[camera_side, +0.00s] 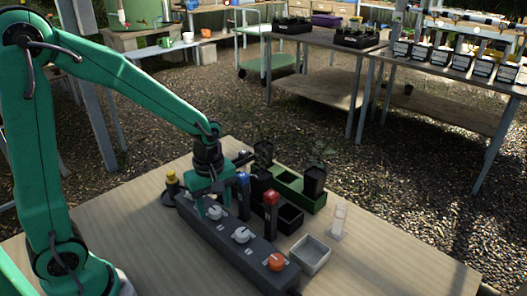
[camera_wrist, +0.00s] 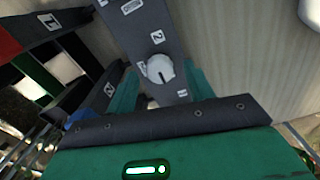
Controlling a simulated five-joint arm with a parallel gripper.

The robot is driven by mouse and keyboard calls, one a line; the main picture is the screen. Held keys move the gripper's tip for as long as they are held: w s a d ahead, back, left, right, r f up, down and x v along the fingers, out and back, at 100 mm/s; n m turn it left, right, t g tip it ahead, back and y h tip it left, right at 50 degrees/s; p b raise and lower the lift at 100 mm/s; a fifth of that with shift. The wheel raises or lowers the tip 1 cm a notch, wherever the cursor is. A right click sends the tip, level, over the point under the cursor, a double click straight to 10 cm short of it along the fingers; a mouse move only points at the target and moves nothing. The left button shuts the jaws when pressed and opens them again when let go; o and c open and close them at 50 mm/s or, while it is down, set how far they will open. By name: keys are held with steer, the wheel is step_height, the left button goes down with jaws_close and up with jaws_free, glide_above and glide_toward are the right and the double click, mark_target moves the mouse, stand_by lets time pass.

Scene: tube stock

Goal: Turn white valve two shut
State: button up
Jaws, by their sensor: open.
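A long dark grey valve strip (camera_side: 227,245) lies on the wooden table. It carries two visible white knobs, a farther one (camera_side: 214,212) and a middle one (camera_side: 241,235), and an orange knob (camera_side: 276,261) at the near end. My gripper (camera_side: 207,203) is low over the strip at the farther white knob, fingers pointing down. In the wrist view a white knob (camera_wrist: 160,68) sits beside a label "2" (camera_wrist: 157,36), with a dark mark on its lower part. My green fingers (camera_wrist: 160,90) are open, apart at either side of the strip. Contact with the knob cannot be seen.
A blue-topped post (camera_side: 243,190) and a red-topped post (camera_side: 271,210) stand close beside the strip. Black and green trays (camera_side: 314,203) lie behind them. A grey open box (camera_side: 309,254) is at right. A yellow-topped black item (camera_side: 172,187) stands left of my gripper.

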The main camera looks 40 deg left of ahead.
steer(key=shift+f, duration=0.3)
steer(key=c, duration=1)
